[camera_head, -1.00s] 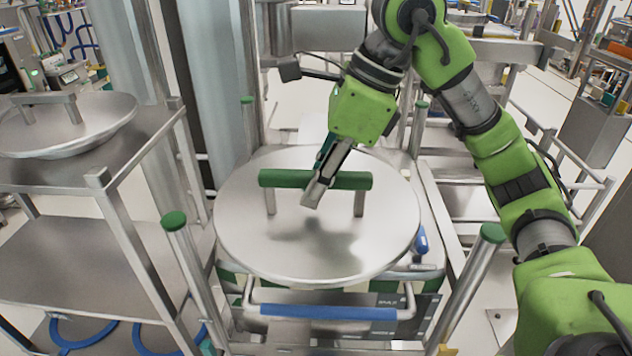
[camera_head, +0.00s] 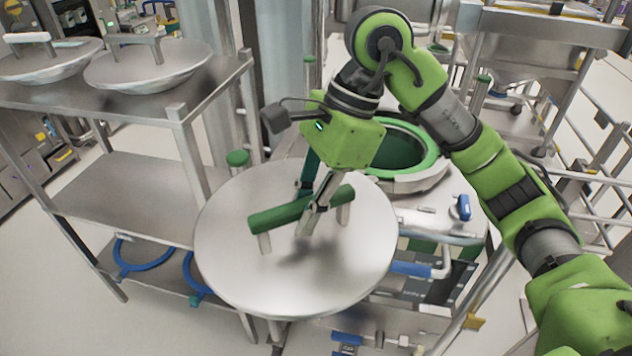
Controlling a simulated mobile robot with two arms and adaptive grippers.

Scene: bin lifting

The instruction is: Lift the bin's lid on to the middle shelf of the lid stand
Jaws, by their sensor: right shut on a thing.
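The bin's lid (camera_head: 296,270), a round steel disc with a green bar handle (camera_head: 275,216), hangs in the middle of the view. My right gripper (camera_head: 311,215) is shut on the green handle and holds the lid up, clear of the bin. The bin (camera_head: 440,200) is behind and to the right, its round opening with a green rim (camera_head: 428,160) uncovered. The lid stand (camera_head: 180,115) is at the left. Its middle shelf (camera_head: 125,195) is bare. The lid's left edge is close to the stand's right side. My left gripper is not in view.
Two steel lids with handles (camera_head: 150,68) (camera_head: 45,62) lie on the stand's top shelf. Blue rings (camera_head: 150,258) are on the bottom shelf. A corner post (camera_head: 190,145) stands at the middle shelf's right side. A green-capped post (camera_head: 238,160) rises behind the lid.

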